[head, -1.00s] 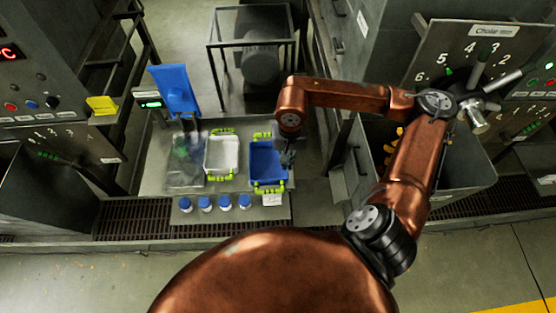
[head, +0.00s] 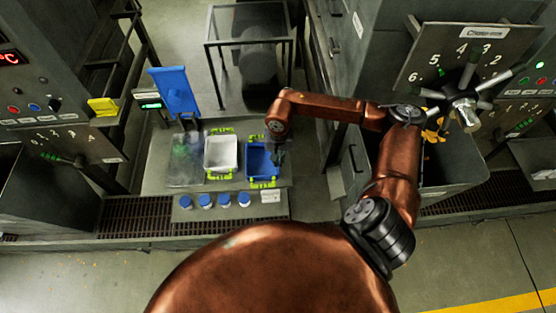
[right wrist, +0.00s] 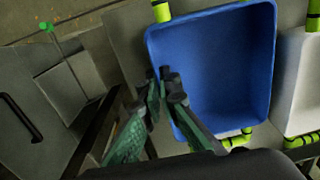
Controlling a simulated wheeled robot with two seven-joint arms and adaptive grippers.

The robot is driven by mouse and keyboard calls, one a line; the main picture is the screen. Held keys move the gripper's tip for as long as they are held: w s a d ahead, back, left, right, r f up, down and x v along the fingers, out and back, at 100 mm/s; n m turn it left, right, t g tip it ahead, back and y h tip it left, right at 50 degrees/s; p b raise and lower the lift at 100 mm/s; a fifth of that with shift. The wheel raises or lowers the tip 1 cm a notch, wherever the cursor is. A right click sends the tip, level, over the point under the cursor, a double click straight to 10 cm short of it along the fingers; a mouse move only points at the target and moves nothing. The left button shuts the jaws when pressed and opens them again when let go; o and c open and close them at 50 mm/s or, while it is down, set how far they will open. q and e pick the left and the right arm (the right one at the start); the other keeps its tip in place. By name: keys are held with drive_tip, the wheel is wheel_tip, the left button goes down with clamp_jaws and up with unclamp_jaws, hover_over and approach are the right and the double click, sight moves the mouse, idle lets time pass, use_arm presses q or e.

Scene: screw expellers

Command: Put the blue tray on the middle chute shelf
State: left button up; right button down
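The blue tray (head: 262,158) has lime-green grips at its ends and is right of the white tray (head: 221,153) over the low grey bench. My right gripper (head: 279,155) is at its right wall. In the right wrist view the gripper's fingers (right wrist: 160,76) are close together at the near wall of the blue tray (right wrist: 225,65), apparently one on each side and pinching it. Whether the tray's underside touches the bench is hidden. My left gripper is not in view. I cannot tell which surface is the middle chute shelf.
A clear tray (head: 186,158) lies left of the white tray. Several blue-capped containers (head: 204,201) line the bench front. A blue panel (head: 175,91) rises behind. A dark frame table (head: 249,30) stands farther back. A lever-wheel machine (head: 462,95) and hopper are at right.

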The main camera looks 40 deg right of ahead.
drive_tip(key=shift+f, duration=0.15)
drive_tip(key=c, duration=2.2)
unclamp_jaws()
drive_tip(key=shift+o, duration=0.2)
